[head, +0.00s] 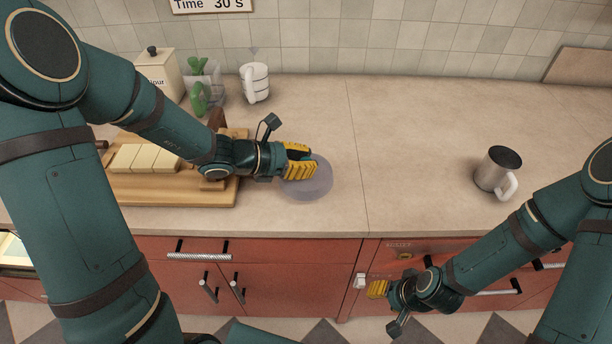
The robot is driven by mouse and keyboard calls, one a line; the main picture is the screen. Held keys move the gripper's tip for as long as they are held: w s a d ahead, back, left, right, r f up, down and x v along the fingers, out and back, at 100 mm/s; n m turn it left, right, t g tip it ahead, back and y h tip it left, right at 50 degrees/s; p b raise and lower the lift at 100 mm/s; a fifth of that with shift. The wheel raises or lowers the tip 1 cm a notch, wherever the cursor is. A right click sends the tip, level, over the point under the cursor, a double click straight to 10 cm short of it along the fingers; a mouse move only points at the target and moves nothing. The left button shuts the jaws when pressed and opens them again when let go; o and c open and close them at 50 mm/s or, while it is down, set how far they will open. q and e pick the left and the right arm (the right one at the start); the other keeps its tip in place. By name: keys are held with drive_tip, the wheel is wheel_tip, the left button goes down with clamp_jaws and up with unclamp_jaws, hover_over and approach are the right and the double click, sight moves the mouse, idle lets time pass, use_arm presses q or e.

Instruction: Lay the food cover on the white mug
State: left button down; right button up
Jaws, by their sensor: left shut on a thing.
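The food cover (318,184) is a round, translucent, purplish disc over the counter, left of the counter seam. My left gripper (305,161) has its yellow fingers shut on the cover's top, and they hide part of it. I cannot tell whether the cover touches the counter. A white mug (489,177) stands upright on the right part of the counter, with a dark interior and its handle toward the lower right. It is well apart from the cover. My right gripper (376,289) is in front of the red cabinets, below the counter edge, and its finger opening is unclear.
A wooden board (222,194) with pale blocks (145,158) lies at the left, partly under my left arm. White stacked cups (255,83), a green cactus-like plant (199,95) and a cream canister (158,72) stand at the back. The counter between cover and mug is clear.

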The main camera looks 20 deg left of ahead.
use_arm(q)
wheel_tip(320, 180, down, 4)
drive_tip(key=shift+r+b, duration=0.2)
drive_tip(key=shift+b, duration=0.3)
drive_tip(key=shift+w+f, duration=0.1)
drive_tip(key=shift+f, duration=0.3)
drive_tip(key=shift+r, duration=0.1)
drive_tip(key=c, duration=0.9)
unclamp_jaws()
drive_tip(key=shift+f, duration=0.2)
drive_tip(key=shift+c, duration=0.2)
drive_tip(key=shift+r, duration=0.1)
